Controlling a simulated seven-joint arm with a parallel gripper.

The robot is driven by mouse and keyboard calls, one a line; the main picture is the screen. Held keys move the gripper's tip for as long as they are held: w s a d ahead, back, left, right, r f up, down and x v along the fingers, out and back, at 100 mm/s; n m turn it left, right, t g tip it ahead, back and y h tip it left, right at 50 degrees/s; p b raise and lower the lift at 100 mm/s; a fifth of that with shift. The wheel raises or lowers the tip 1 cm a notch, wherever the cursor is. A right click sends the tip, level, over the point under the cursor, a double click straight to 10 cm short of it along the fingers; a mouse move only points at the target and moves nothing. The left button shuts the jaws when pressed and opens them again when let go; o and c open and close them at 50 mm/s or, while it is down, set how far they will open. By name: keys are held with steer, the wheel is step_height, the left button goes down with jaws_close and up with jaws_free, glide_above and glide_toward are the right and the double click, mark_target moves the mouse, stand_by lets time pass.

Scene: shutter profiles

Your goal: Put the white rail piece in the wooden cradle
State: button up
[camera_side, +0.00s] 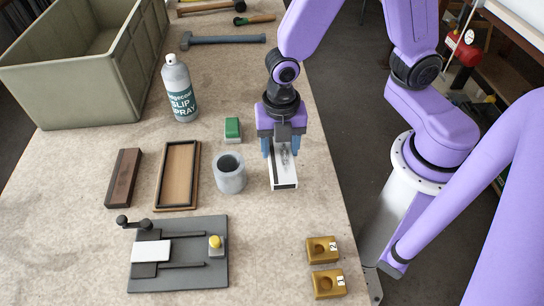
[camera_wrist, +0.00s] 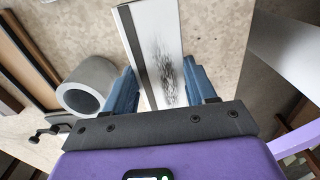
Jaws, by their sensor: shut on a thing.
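The white rail piece (camera_side: 284,173) is a long flat white bar with black smudges on top and a dark strip along one edge. My gripper (camera_side: 282,148) is shut on it, with blue fingers on its two long sides. In the wrist view the piece (camera_wrist: 155,50) runs away from me between the fingers of my gripper (camera_wrist: 163,90). I cannot tell whether it touches the table. The wooden cradle (camera_side: 194,187) looks to be the shallow dark-rimmed tray with a light wood floor, left of the grey cylinder. It appears empty.
The hollow grey cylinder (camera_side: 230,177) stands between my gripper and the cradle. A dark brown block (camera_side: 123,178) lies left of the cradle. A clamp fixture (camera_side: 200,276) and two yellow blocks (camera_side: 322,250) are in front. A spray bottle (camera_side: 180,90) and green bin (camera_side: 60,85) stand behind.

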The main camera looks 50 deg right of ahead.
mark_target(272, 149)
steer(key=shift+w+a+f, duration=0.25)
steer(key=shift+w+f, duration=0.2)
steer(key=shift+f, duration=0.15)
steer(key=f, duration=0.2)
steer(key=shift+w+a+f, duration=0.2)
steer(key=shift+w+f, duration=0.1)
steer(key=shift+f, duration=0.45)
steer(key=shift+f, duration=0.25)
steer(key=o, duration=1.1)
steer(key=shift+c, duration=0.2)
